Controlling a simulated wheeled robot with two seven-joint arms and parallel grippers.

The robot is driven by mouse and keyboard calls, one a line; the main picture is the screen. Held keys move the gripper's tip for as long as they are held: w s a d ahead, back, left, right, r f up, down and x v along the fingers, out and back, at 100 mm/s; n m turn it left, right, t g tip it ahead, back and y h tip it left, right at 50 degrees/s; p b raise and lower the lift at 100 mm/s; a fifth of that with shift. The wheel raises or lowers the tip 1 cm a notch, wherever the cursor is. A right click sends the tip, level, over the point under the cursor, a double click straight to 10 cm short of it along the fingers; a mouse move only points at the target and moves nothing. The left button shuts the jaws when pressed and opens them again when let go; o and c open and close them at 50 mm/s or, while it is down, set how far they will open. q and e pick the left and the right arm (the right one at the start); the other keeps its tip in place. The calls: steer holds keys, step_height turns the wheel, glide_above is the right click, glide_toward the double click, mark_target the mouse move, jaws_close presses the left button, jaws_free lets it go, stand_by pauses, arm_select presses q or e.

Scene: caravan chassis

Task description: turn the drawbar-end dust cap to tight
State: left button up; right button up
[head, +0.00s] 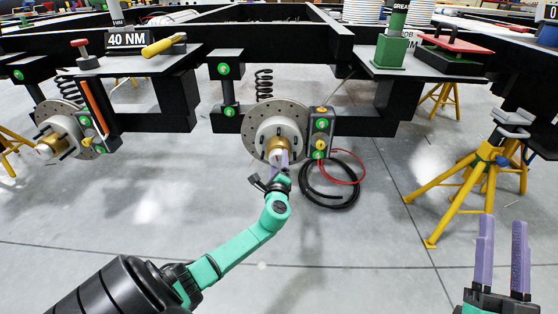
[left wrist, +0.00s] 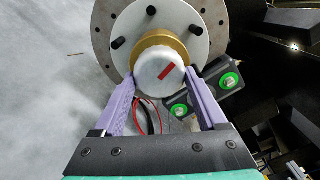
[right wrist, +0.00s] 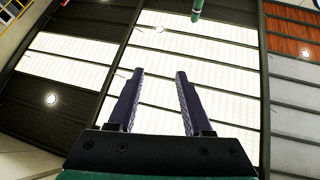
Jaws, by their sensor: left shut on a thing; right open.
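A round silver dust cap (left wrist: 152,74) with a slanted red mark sits in a gold-coloured collar (left wrist: 154,44) at the middle of a brake disc hub (head: 260,128). My left gripper (head: 280,160) reaches it from the front and is shut on the cap, one purple finger on each side in the left wrist view (left wrist: 160,82). The red mark runs from lower left to upper right there. The cap is mostly hidden by the fingers in the head view. My right gripper (head: 502,255) is open and empty at the lower right, away from the hub.
A second hub with disc (head: 68,128) stands at the left. A black box with green-ringed buttons (head: 320,132) is right beside the held hub. Black and red hoses (head: 332,188) lie on the floor below. A yellow stand (head: 470,185) is at right.

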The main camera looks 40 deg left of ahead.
arm_select(q)
steer(key=shift+f+m+p, duration=0.2)
steer(key=shift+m+p, duration=0.25)
steer(key=shift+m, duration=0.75)
arm_select(e)
step_height(320, 180, down, 12)
steer(key=a+g+h, duration=0.1)
steer(key=g, duration=0.2)
steer(key=shift+s+a+m+g, duration=0.2)
steer(key=shift+s+m+g, duration=0.05)
steer(key=shift+m+g, duration=0.15)
arm_select(q)
steer(key=o, duration=1.3)
steer(key=shift+r, duration=0.1)
steer(key=shift+s, duration=0.1)
